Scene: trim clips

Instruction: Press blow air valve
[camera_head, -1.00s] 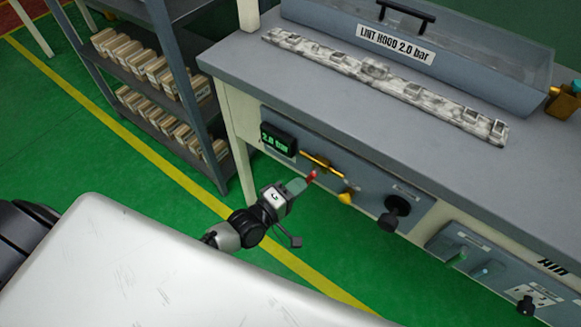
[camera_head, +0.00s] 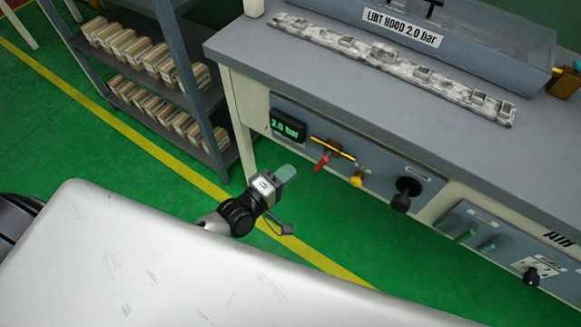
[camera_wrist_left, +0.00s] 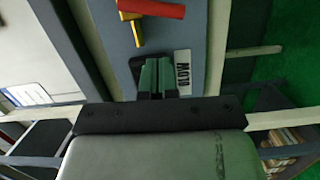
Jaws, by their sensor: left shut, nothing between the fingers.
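The air valve has a red lever handle (camera_head: 321,163) on a brass pipe (camera_head: 335,148), set in the grey panel under the bench top. The red handle (camera_wrist_left: 152,8) also shows at the top of the left wrist view, with brass (camera_wrist_left: 138,28) beside it. A white label reading "BLOW" (camera_wrist_left: 183,72) sits near the fingers there. My left gripper (camera_head: 287,173) is shut and empty, to the left of the red handle, with a visible gap. Its green fingers (camera_wrist_left: 157,77) lie together in the wrist view. My right gripper is not in view.
A green display (camera_head: 288,125) reads 2.0 bar. A mottled strip (camera_head: 395,66) lies on the bench (camera_head: 245,45). A shelf with boxes (camera_head: 160,100) stands at left.

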